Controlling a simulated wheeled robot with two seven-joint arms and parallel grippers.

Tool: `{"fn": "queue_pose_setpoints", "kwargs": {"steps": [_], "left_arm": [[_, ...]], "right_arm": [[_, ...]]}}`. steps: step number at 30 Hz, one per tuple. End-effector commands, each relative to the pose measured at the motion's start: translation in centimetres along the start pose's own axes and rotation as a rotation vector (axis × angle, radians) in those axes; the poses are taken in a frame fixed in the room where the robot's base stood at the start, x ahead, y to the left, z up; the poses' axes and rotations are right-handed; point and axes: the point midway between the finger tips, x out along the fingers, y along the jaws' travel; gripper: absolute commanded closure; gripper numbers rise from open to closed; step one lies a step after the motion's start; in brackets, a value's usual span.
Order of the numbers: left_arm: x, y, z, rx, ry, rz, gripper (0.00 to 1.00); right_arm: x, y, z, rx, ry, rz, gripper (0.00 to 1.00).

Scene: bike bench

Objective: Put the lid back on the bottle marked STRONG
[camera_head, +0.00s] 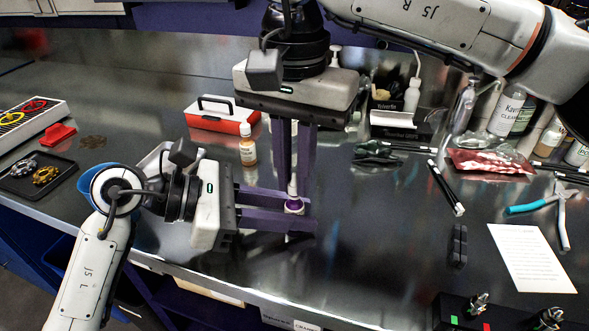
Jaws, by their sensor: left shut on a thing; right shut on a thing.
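My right gripper (293,186) points down from above and is shut on a slim white lid (292,188), directly over the bottle. The lid is at or very close to the bottle's top; I cannot tell whether it is seated. No STRONG marking is readable.
A small orange bottle (248,150) and a red box (222,118) stand behind. A black tray (38,176) lies at the left. Pens, teal-handled pliers (527,208), a white paper sheet (531,257) and several bottles occupy the right.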

Motion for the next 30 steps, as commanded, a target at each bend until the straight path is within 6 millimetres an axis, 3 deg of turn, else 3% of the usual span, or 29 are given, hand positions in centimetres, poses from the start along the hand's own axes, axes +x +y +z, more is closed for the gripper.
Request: {"fn": "queue_pose_setpoints", "kwargs": {"steps": [30], "left_arm": [[-0.01,0.01,0.00,0.000,0.000,0.000,1.00]], "right_arm": [[0.14,-0.01,-0.05,2.265,0.001,0.000,1.00]]}}
